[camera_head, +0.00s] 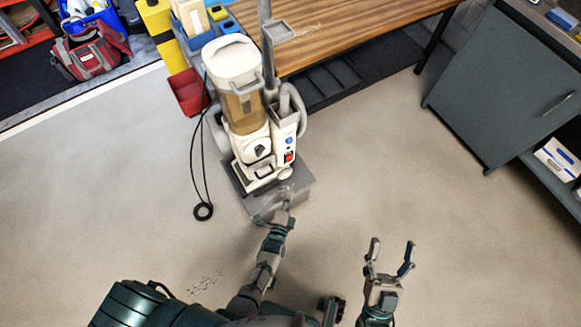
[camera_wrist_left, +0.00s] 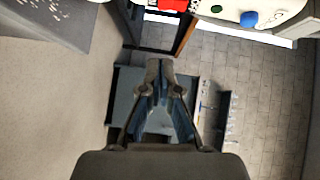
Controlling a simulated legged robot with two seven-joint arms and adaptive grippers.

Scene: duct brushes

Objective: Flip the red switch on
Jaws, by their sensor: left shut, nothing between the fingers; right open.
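The red switch (camera_head: 289,157) is on the lower right front of a white upright machine (camera_head: 235,60) with a tan canister. In the left wrist view the red switch (camera_wrist_left: 173,4) is cut by the top edge, beside a blue button (camera_wrist_left: 249,19). I cannot tell the switch's position. My left gripper (camera_head: 285,192) is blurred in the head view, just below the switch and in front of the machine's grey base. In the wrist view its fingers (camera_wrist_left: 159,66) meet, empty and apart from the switch. My right gripper (camera_head: 390,248) is open and empty above the floor, at the lower right.
The machine stands on a grey base (camera_head: 300,185), with a black cord (camera_head: 193,150) hanging at its left. Behind it are a wooden table (camera_head: 350,25) and a red bin (camera_head: 188,92). A grey cabinet (camera_head: 500,85) stands at the right. The floor between is clear.

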